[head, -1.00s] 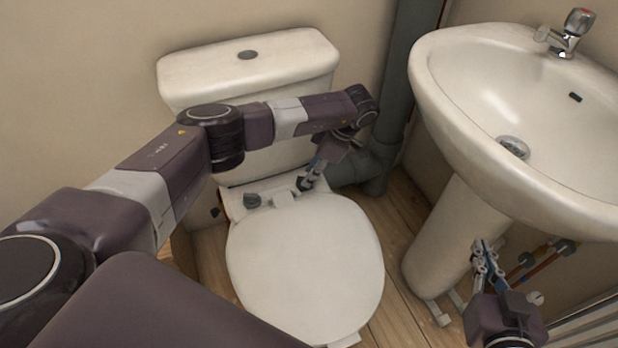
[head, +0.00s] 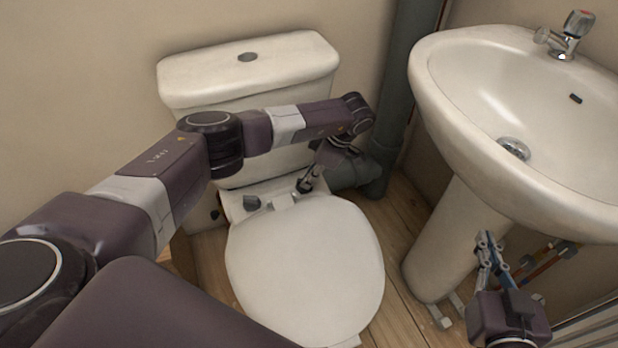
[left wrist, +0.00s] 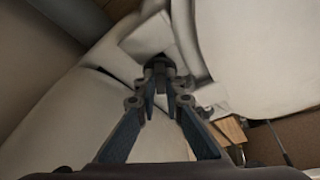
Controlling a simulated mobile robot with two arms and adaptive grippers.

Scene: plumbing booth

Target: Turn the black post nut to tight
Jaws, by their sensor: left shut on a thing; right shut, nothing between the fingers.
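The toilet seat and lid (head: 305,270) are down on the pan, with white hinge pieces at the back edge. My left gripper (head: 303,186) reaches down at the right hinge and is shut on a small dark nut, which shows between the fingertips in the left wrist view as the black post nut (left wrist: 158,63). The fingers largely cover it, so its turn and tightness cannot be told. My right gripper (head: 488,243) is shut and empty beside the basin pedestal.
The cistern (head: 250,75) stands right behind my left forearm. A grey soil pipe (head: 395,100) rises at the back. The basin (head: 440,85) and its pedestal (head: 440,240) stand at the right, with copper pipes (head: 545,262) near my right gripper. Wooden floor (head: 400,230) lies between.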

